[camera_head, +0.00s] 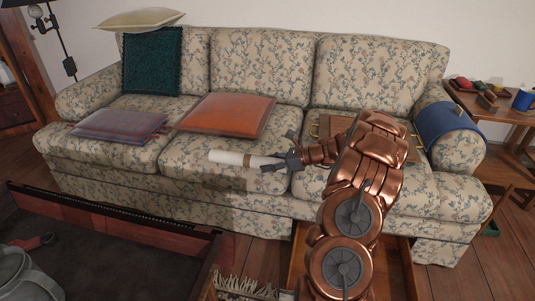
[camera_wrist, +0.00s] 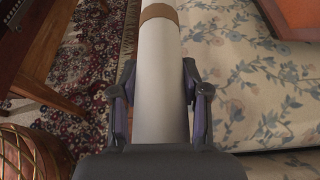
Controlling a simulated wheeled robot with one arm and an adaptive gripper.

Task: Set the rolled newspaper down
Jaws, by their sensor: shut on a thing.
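The rolled newspaper (camera_head: 230,157) is a white tube with a brown band around it. In the wrist view the rolled newspaper (camera_wrist: 160,70) runs up the middle from between the fingers, its band near the top edge. My gripper (camera_head: 278,163) is shut on one end of it, with a finger on each side; the gripper also shows in the wrist view (camera_wrist: 159,100). In the head view the roll lies across the front of the sofa's (camera_head: 190,185) middle seat. I cannot tell whether it touches the cushion.
An orange cushion (camera_head: 226,116) lies just behind the roll on the sofa. A plaid cushion (camera_head: 119,125) lies to the left. A wooden tray (camera_head: 334,127) sits on the right seat behind my arm. A patterned rug (camera_wrist: 88,70) lies below the sofa front.

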